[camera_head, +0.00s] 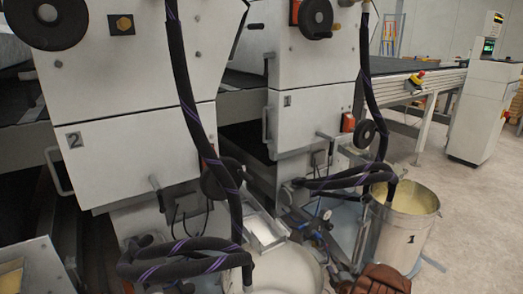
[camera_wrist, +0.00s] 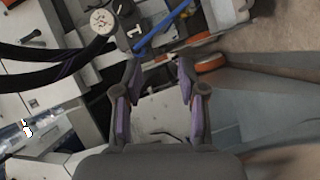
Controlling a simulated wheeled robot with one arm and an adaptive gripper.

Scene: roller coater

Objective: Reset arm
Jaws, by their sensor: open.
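My gripper (camera_wrist: 158,72) shows in the wrist view with its two grey, purple-padded fingers spread apart. Nothing is held between them. Behind the gap are parts of the machine and the floor area, with no object touching the fingertips that I can make out. In the head view I cannot clearly pick out my gripper among the hoses and fittings at the lower middle.
Two white coater units, numbered 2 (camera_head: 130,150) and 1 (camera_head: 310,112), fill the left and middle. Black hoses (camera_head: 185,258) hang before them. A metal bucket (camera_head: 400,235) stands right of unit 1. A control cabinet (camera_head: 482,110) stands farther right; floor between is clear.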

